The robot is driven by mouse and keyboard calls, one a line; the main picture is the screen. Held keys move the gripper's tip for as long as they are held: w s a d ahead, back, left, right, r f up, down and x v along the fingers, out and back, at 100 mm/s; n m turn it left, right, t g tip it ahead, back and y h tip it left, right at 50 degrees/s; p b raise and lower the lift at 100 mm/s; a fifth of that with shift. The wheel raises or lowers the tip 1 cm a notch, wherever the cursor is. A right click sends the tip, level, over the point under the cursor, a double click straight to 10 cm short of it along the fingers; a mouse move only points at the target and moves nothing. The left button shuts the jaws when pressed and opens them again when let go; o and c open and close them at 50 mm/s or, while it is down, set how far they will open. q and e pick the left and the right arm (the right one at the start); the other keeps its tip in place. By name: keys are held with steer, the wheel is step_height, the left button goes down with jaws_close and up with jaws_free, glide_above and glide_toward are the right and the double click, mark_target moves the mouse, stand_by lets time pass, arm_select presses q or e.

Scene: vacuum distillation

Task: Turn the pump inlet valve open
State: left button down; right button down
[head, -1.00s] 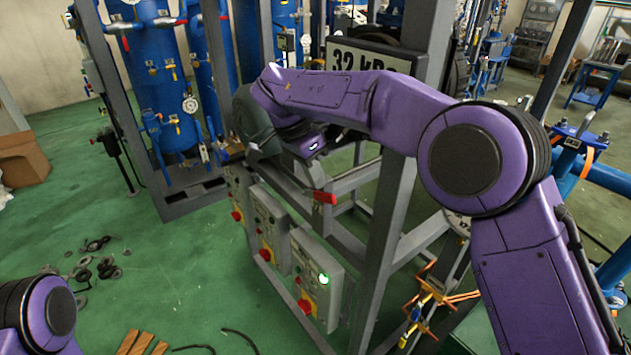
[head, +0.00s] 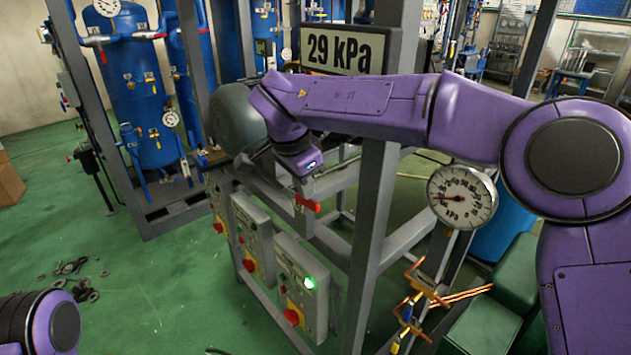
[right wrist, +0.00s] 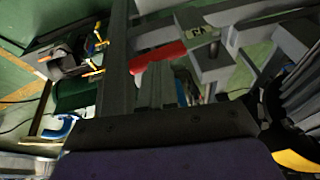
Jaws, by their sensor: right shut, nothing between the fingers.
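A red lever handle (head: 308,204), which looks like the valve handle, sits on the grey frame in the middle of the head view. It also shows in the right wrist view (right wrist: 160,58). My right gripper (head: 300,187) hangs below the purple wrist, just above and beside the handle. Its fingers (right wrist: 156,88) look shut and empty, close to the handle; whether they touch it I cannot tell. The valve body is mostly hidden. In the head view, only a purple link of my left arm shows at the lower left; its gripper is out of view.
A display (head: 345,50) reads 29 kPa above my right arm. A round kPa gauge (head: 461,197) is on the right. Grey switch boxes (head: 301,285) line the frame below the handle. A grey upright (head: 375,230) stands close to the right of the handle.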

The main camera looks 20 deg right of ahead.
steer(key=shift+d+f, duration=0.1)
steer(key=shift+s, duration=0.1)
steer(key=shift+a, duration=0.25)
steer(key=d+p+v, duration=0.1)
steer(key=p+v, duration=0.4)
steer(key=v, duration=0.8)
steer(key=shift+r, duration=0.45)
steer(key=shift+a, duration=0.15)
